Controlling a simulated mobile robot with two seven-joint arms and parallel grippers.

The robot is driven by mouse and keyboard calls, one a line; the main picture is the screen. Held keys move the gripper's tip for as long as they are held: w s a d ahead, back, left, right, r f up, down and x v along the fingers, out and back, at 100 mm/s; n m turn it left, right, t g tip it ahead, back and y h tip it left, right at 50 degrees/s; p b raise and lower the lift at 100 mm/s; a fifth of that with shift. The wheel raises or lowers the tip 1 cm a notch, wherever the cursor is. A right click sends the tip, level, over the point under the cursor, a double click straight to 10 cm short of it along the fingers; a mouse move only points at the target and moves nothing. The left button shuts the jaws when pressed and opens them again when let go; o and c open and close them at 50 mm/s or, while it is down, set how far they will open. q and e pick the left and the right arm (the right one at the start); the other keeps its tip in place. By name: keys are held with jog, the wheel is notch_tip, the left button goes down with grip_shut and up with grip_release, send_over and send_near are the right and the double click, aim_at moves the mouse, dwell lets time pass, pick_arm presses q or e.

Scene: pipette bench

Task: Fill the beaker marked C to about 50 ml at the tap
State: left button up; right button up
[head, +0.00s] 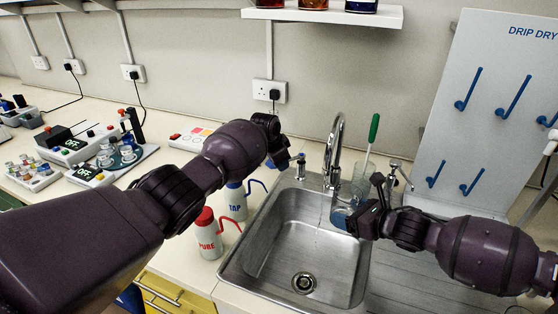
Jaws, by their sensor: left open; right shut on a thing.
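My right gripper (368,208) is shut on a clear, bluish glass beaker (341,214) and holds it over the back right of the sink, just below the tap. Its marking and water level cannot be read from here. The chrome swan-neck tap (334,150) stands behind the sink (262,246). A thin pale line runs down beside the beaker; I cannot tell if it is water. My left gripper (279,150) is open and empty, above and left of the small blue-topped tap handle (300,166), apart from it.
A glass holder with a green-handled brush (373,133) stands behind the beaker. TAP (235,196) and PURE (208,236) wash bottles stand left of the sink. A drip-dry rack (500,100) with blue pegs is at right. Devices (70,145) fill the left bench.

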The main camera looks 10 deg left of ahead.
pick_arm(q)
grip_shut()
jog(key=shift+s+d, duration=0.1)
dwell(0.3)
jog(key=shift+s+d+n+y, duration=0.5)
jog(key=shift+d+n, duration=0.3)
jog(key=shift+n, duration=0.45)
jog(key=shift+s+d+n+y, duration=0.3)
jog(key=shift+d+n+y, duration=0.4)
jog(key=shift+n, duration=0.5)
jog(key=shift+s+d+n+y, duration=0.4)
jog(key=shift+d+n, duration=0.5)
jog(key=shift+n, duration=0.35)
grip_release()
jog(key=shift+d, duration=0.1)
